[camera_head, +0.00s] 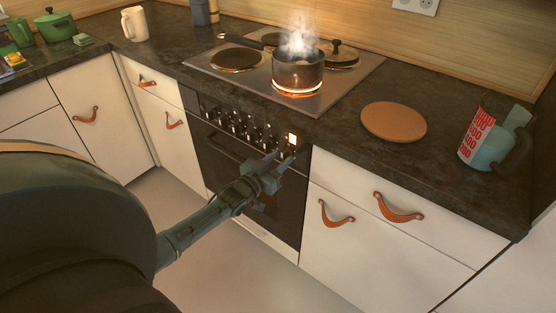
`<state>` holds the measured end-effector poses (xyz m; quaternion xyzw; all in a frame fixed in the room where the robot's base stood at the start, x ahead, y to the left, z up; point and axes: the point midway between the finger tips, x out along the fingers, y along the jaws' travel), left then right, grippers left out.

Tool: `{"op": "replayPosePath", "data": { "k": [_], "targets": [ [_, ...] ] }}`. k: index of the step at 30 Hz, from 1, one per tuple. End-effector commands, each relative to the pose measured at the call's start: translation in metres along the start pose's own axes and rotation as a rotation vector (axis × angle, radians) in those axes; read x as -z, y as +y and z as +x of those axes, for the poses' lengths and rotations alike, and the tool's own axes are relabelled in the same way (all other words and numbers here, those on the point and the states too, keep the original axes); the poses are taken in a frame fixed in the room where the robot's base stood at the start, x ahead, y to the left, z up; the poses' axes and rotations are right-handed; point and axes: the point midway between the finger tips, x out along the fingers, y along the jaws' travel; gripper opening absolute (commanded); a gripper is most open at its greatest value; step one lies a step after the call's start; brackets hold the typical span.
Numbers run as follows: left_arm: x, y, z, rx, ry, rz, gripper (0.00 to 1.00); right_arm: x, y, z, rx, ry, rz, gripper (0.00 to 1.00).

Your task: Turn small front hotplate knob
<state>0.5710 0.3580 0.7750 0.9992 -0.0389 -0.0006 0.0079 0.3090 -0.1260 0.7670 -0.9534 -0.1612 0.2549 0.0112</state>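The oven's front panel (222,121) carries a row of several small dark knobs below the counter edge. A small lit square lamp (291,138) glows at the panel's right end. My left gripper (280,163) is at the right end of the panel, just below the lamp, with its fingertips close to the rightmost knobs. It covers part of that area, so I cannot tell which knob it is at, whether it touches one, or whether the fingers are closed. The hob (335,87) is above; a steaming pot (298,73) stands on its glowing front plate. My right gripper is not in view.
A round brown board (394,121) and a jug with red print (490,140) are on the dark counter at the right. White cabinets with leather pulls flank the oven. A cream pitcher (135,24) and green pot (55,25) stand at the left. The floor is clear.

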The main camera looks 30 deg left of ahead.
Motion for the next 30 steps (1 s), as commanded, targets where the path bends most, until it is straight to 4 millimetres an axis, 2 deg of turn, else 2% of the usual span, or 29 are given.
{"op": "replayPosePath", "data": {
  "k": [4,7,18,21,24,30],
  "targets": [
    [0.000,0.001,-0.005,-0.001,0.000,0.000,0.34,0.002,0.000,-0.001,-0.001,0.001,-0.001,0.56],
    [0.000,0.000,-0.018,0.000,-0.001,0.000,0.34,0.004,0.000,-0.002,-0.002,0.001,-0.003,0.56],
    [-0.001,0.000,-0.096,0.000,-0.004,-0.001,0.34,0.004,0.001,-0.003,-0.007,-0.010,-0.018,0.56],
    [0.000,0.000,-0.112,0.000,-0.003,0.000,0.34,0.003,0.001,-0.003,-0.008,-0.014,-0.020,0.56],
    [-0.001,0.000,-0.124,0.000,-0.002,0.000,0.34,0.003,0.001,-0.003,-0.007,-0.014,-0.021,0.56],
    [0.000,0.000,-0.132,0.000,0.000,0.001,0.34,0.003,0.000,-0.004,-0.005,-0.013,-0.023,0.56]
  ]
}}
